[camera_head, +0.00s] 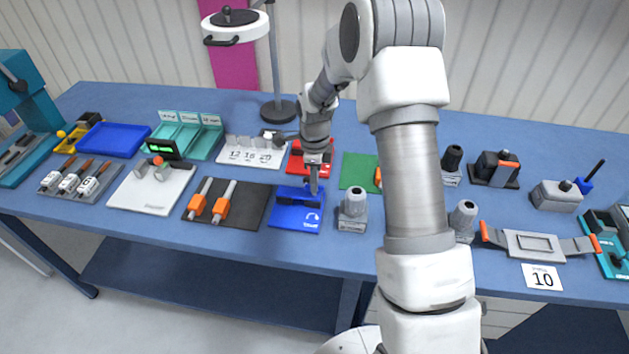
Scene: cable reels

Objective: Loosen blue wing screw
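A blue plate (284,217) lies near the front edge of the table, left of my arm, with a dark bar and a white curved arrow on it. A small blue upright piece (313,187), likely the blue wing screw, stands at the plate's back right. My gripper (314,180) points straight down directly over it, with the fingertips at or very close to its top. The fingers look close together, but they are too small here to tell whether they grip it.
A red plate (297,164) lies just behind my gripper and a green plate (352,169) to its right. A grey holder (353,211) stands close right of the blue plate. A black mat with orange-handled tools (254,203) lies to the left. A lamp stand (278,110) rises behind.

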